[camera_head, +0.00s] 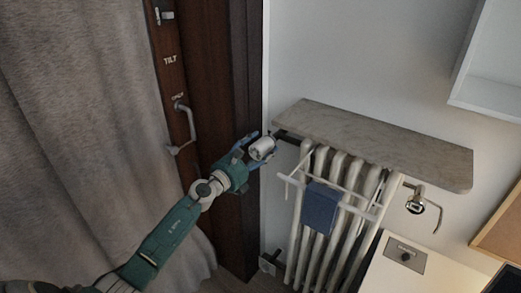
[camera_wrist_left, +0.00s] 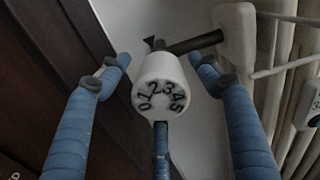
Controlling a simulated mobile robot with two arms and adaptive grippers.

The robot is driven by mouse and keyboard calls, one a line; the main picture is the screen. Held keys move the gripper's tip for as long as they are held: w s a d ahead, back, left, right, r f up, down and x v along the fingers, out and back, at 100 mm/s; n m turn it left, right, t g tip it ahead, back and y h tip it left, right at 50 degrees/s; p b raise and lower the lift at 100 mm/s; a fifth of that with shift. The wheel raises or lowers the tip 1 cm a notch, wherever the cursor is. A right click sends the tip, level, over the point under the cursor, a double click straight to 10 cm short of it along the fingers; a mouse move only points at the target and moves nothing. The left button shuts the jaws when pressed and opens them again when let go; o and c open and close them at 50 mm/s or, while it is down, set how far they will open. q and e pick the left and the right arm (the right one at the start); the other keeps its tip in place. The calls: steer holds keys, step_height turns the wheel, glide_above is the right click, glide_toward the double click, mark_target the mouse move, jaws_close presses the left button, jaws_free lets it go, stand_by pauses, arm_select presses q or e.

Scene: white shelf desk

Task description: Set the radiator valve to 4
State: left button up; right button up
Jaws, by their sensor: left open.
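The radiator valve (camera_head: 262,149) is a white round knob at the upper left end of the radiator, on a dark pipe. In the left wrist view the valve (camera_wrist_left: 160,86) faces me and shows the numbers 0 to 5 in black around its face. My left gripper (camera_head: 252,146) is open, its blue fingers spread around the knob. In the left wrist view the left gripper (camera_wrist_left: 160,85) has fingers to the left, right and below the knob, with gaps at the sides. I cannot tell if the lower finger touches it. A pointer mark for the setting is not clear.
The white radiator (camera_head: 343,180) stands under a grey stone shelf (camera_head: 380,144). A drying rack with a blue cloth (camera_head: 320,207) hangs on it. A dark wooden door frame (camera_head: 225,80) with a handle (camera_head: 188,125) is close on the left, beside a grey curtain (camera_head: 80,110).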

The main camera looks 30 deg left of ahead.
arm_select(q)
steer(key=shift+c, duration=0.5)
steer(key=c, duration=1.1)
steer(key=shift+o, duration=0.2)
steer(key=shift+r+n, duration=0.1)
steer(key=shift+n, duration=0.2)
steer(key=n+p, duration=0.1)
steer(key=n, duration=0.2)
steer(key=shift+n+p, duration=0.3)
steer(key=n+p, duration=0.1)
steer(key=n, duration=0.3)
steer(key=shift+n, duration=0.3)
steer(key=n+p, duration=0.1)
steer(key=n, duration=0.4)
steer(key=shift+p, duration=0.35)
steer(key=shift+n+p, duration=0.45)
steer(key=shift+n, duration=1.55)
